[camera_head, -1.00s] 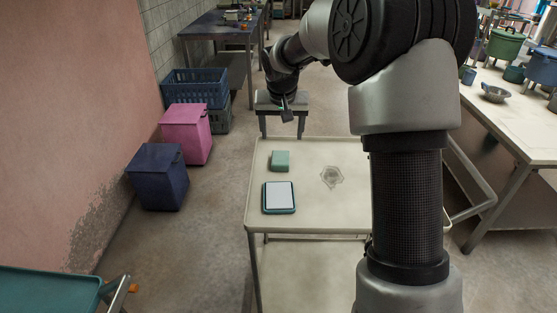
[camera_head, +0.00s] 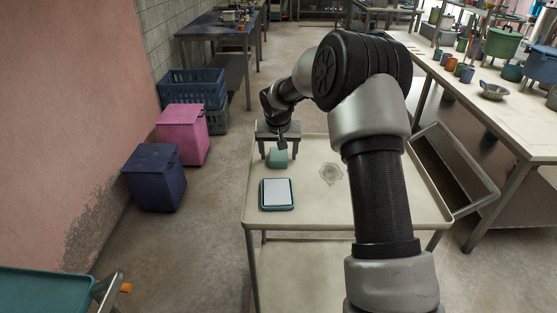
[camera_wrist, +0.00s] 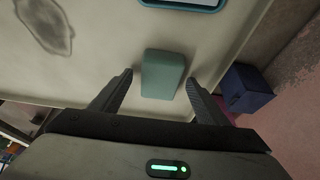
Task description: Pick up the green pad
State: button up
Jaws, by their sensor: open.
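The green pad (camera_head: 278,159) is a small block lying on the cream cart top (camera_head: 309,219) near its far left part. In the wrist view the green pad (camera_wrist: 162,74) shows between the two spread fingers, with a gap on each side. My gripper (camera_head: 279,150) is over the far edge of the cart, its fingers to either side of the pad in the head view. In the wrist view my gripper (camera_wrist: 160,84) is open and empty. I cannot tell how far the fingertips are above the cart top.
A teal-framed tray with a white face (camera_head: 277,194) lies nearer on the cart. A grey stain (camera_head: 330,174) marks the cart top to the right. Pink (camera_head: 184,134) and dark blue (camera_head: 154,178) bins stand on the floor at left. A long table (camera_head: 520,125) is at right.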

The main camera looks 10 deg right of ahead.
aim_at(278, 155)
jog(key=shift+c, duration=0.2)
jog(key=c, duration=1.1)
notch_tip(278, 155, up, 10)
jog(key=shift+f+p, duration=0.1)
jog(key=shift+p, duration=1)
